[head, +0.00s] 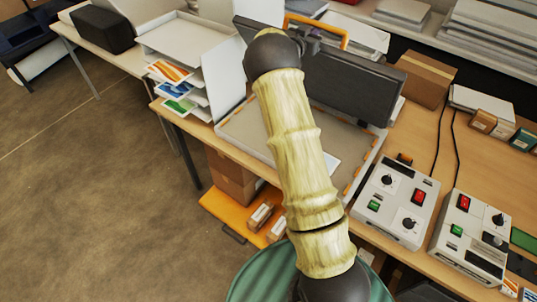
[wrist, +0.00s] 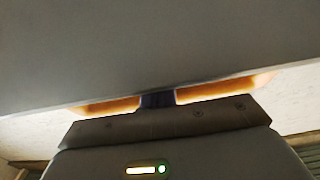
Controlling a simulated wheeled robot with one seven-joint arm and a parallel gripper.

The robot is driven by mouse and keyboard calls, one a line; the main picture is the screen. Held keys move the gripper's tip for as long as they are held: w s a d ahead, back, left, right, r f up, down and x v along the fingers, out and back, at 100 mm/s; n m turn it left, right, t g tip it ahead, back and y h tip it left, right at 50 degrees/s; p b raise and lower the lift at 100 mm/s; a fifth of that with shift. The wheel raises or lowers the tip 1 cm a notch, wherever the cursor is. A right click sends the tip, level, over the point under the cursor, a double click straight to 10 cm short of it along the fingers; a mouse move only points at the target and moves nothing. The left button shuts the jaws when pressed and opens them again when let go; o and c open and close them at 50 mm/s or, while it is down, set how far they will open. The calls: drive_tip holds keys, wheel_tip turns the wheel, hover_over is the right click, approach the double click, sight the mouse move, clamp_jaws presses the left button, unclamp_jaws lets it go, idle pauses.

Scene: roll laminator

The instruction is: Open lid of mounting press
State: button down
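The mounting press stands on the wooden table, its grey bed (head: 352,160) showing behind and below my arm. Its dark grey lid (head: 345,88) is raised and stands steeply above the back of the bed. An orange handle (head: 335,33) runs along the lid's upper edge. My gripper (head: 310,40) is at this handle, partly hidden by my arm. In the wrist view the dark fingers (wrist: 158,98) cross the orange handle (wrist: 215,93), which shows on both sides of them, and they look shut on it. The lid (wrist: 150,45) fills the top of that view.
Two control boxes (head: 396,203) (head: 472,237) with knobs and buttons stand right of the press. A cardboard box (head: 424,77) and paper stacks (head: 490,35) are behind. A paper rack (head: 223,75) stands close on the left. Open floor (head: 90,180) lies to the left.

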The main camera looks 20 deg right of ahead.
drive_tip(key=r+b+v, duration=0.1)
drive_tip(key=v, duration=1.1)
drive_tip(key=shift+b, duration=0.35)
drive_tip(key=shift+r, duration=0.1)
idle(0.3)
drive_tip(key=s+a+f+n+y+b, duration=0.3)
drive_tip(key=s+a+f+y+b, duration=0.15)
drive_tip(key=a+f+y, duration=0.2)
drive_tip(key=s+a+f+n+y+b, duration=0.3)
drive_tip(key=s+a+f+y, duration=0.2)
drive_tip(key=f, duration=0.3)
drive_tip(key=s+a+f+n+g+y+b, duration=0.1)
drive_tip(key=s+a+f+g, duration=0.1)
drive_tip(key=s, duration=0.6)
drive_tip(key=s+a+f+n+g+y+b, duration=0.1)
drive_tip(key=s+a+f+n+g+b, duration=0.1)
drive_tip(key=s+f, duration=0.3)
drive_tip(key=s+a+f+n+g+y+b, duration=0.1)
drive_tip(key=s+f+g, duration=0.3)
drive_tip(key=s, duration=0.7)
drive_tip(key=shift+s+a+n+b, duration=0.25)
drive_tip(key=shift+a+n+b, duration=0.15)
drive_tip(key=shift+a+b, duration=0.35)
